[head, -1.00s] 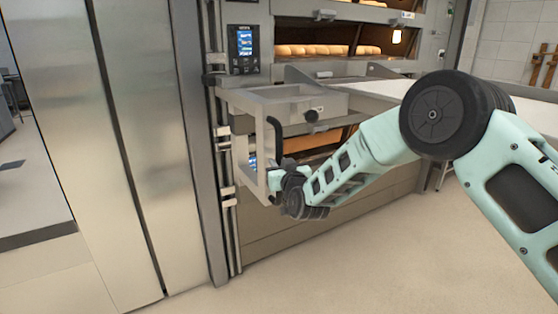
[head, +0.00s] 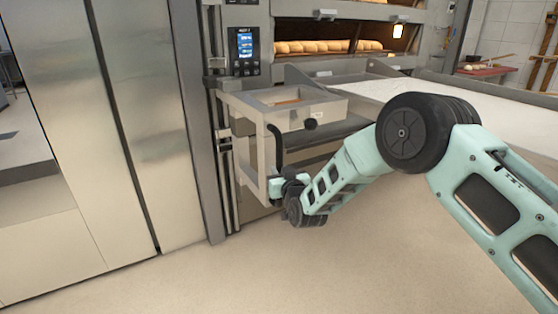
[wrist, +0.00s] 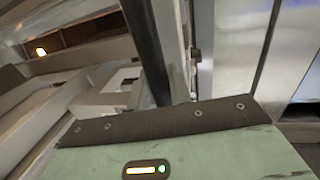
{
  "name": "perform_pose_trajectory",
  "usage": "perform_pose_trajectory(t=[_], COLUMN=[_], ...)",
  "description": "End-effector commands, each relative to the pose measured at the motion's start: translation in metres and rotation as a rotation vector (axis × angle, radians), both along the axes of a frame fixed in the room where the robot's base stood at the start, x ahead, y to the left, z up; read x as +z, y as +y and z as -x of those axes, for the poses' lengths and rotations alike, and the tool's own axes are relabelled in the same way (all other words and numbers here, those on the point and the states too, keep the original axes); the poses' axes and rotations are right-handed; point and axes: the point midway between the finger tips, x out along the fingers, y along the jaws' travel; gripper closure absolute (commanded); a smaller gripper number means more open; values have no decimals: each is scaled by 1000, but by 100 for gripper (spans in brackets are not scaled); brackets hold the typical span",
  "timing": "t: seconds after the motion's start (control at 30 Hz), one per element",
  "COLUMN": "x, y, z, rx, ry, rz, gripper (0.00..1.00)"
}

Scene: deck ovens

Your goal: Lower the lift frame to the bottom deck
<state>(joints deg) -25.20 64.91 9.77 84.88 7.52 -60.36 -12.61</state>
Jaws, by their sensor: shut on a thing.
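The lift frame (head: 246,160) is a grey metal frame with a box-like top, at the left of the oven front beside a vertical rail (head: 228,190). In the wrist view the dark handle bar (wrist: 148,45) runs down behind the wrist housing; the fingertips are hidden there. The bottom deck is largely hidden behind the frame and my arm.
The upper deck holds loaves (head: 310,46). A control panel (head: 244,45) is lit above the frame. A wide pale loading surface (head: 410,95) extends to the right, behind my arm. Tall steel doors (head: 135,120) stand at left. The floor (head: 260,275) in front is clear.

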Motion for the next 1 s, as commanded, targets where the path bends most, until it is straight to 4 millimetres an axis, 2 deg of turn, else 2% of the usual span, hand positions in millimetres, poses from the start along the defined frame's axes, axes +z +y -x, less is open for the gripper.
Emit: perform_pose_trajectory(t=[0.03, 0.3, 0.5, 0.6, 0.73, 1.0], x=[-36, -129, -188, -210, -230, -245], y=[-1, 0, 0, -1, 0, 0], z=[2, 2, 2, 1, 1, 0], rx=[0, 1, 0, 0, -1, -1], ry=[11, 7, 6, 5, 1, -8], rz=[6, 4, 3, 2, 0, -3], gripper=[100, 100, 100, 100, 100, 100])
